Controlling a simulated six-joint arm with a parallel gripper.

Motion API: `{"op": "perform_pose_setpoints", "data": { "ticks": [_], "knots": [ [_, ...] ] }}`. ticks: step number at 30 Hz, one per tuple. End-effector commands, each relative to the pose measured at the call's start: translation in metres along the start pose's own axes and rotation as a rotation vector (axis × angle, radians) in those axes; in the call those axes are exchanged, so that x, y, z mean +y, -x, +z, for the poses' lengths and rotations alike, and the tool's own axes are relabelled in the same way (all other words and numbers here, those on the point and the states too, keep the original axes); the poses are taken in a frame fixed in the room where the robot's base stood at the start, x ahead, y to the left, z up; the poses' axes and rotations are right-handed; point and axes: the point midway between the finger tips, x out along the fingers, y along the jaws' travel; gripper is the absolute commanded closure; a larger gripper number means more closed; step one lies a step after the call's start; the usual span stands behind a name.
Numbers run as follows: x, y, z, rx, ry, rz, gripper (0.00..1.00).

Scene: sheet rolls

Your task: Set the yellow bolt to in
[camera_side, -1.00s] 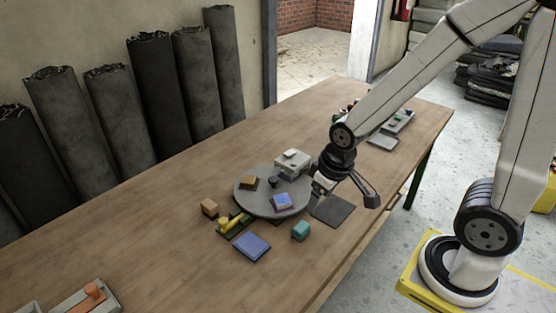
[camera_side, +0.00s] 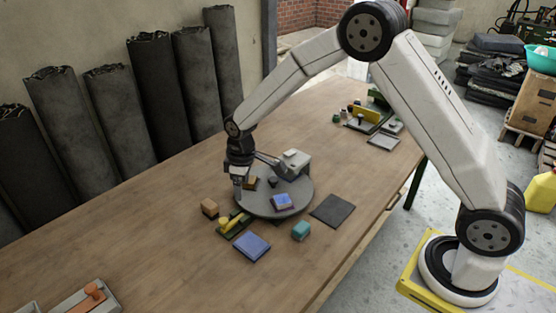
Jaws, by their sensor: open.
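The yellow bolt (camera_side: 236,219) sits on a small dark green base (camera_side: 231,231) at the front left edge of the round grey turntable. My gripper (camera_side: 238,196) points down just above and behind the bolt, over the turntable's left edge. It is open and appears empty. A gap seems to remain between its fingertips and the bolt. The bolt's exact position in its base is too small to tell.
The grey turntable (camera_side: 297,199) carries a blue block (camera_side: 283,201), an orange-brown block (camera_side: 250,183) and a grey box (camera_side: 295,160). Around it lie a wooden block (camera_side: 209,208), a blue pad (camera_side: 252,246), a teal block (camera_side: 301,230) and a dark mat (camera_side: 332,210).

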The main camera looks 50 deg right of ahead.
Motion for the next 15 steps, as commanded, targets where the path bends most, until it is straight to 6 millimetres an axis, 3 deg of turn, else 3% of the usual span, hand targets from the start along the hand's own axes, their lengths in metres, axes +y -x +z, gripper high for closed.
{"op": "perform_pose_setpoints", "data": {
  "ticks": [6, 15],
  "knots": [
    [0.004, -0.035, -0.036, -0.033, 0.126, -0.019, 0.21],
    [0.005, -0.068, -0.062, -0.061, 0.242, -0.039, 0.21]
  ]
}}
